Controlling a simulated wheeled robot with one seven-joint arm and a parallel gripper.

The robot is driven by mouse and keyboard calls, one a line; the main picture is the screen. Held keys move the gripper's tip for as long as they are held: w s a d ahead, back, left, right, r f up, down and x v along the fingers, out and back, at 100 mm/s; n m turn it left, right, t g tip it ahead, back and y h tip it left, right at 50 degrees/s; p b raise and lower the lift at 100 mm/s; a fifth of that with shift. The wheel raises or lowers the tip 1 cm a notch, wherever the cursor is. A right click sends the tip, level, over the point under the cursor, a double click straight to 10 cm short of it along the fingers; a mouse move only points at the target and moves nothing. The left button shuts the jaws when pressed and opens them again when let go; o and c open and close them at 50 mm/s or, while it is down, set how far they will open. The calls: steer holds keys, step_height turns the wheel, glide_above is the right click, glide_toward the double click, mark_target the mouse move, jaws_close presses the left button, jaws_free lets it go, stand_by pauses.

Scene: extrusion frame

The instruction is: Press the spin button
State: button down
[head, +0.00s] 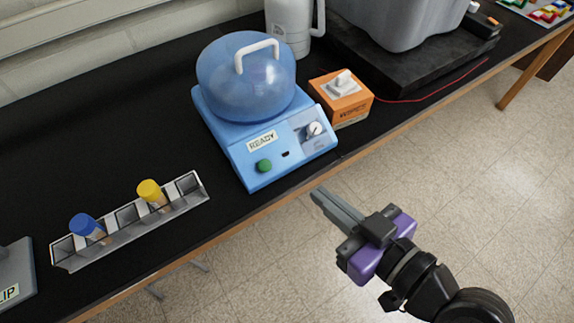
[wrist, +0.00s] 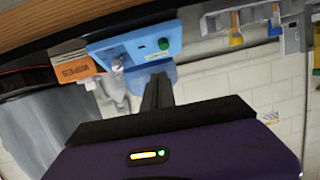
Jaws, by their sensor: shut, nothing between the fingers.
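A blue centrifuge (head: 240,165) with a closed translucent blue dome lid and white handle stands on the black bench. Its sloped front panel has a READY label, a green button (head: 264,166) at the lower left and a white knob (head: 314,129) at the right. My gripper (head: 318,194) is shut and empty. In the head view it is in front of the bench edge, right of and below the green button, apart from the centrifuge. In the wrist view the picture is upside down; the green button (wrist: 164,44) shows beyond the dark fingers (wrist: 158,82).
A metal rack (head: 125,225) with a blue-capped and a yellow-capped tube stands left on the bench. An orange wipes box (head: 342,100) stands right of the centrifuge. A white jug (head: 290,25) and a grey tub (head: 405,25) stand behind. The floor in front is clear.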

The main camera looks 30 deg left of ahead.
steer(key=shift+s+a+r+n+g, duration=0.25)
steer(key=shift+a+r+n+g, duration=0.25)
steer(key=shift+a+r+n, duration=0.15)
steer(key=shift+d, duration=0.1)
steer(key=p, duration=0.3)
glide_toward(263, 161)
steer(key=a+r, duration=0.2)
steer(key=a, duration=0.2)
steer(key=f, duration=0.1)
steer(key=w+f, duration=0.1)
steer(key=shift+a+f, duration=0.25)
steer(key=shift+a, duration=0.15)
steer(key=shift+w+a+f, duration=0.2)
steer(key=shift+a+f, duration=0.15)
steer(key=shift+f, duration=0.3)
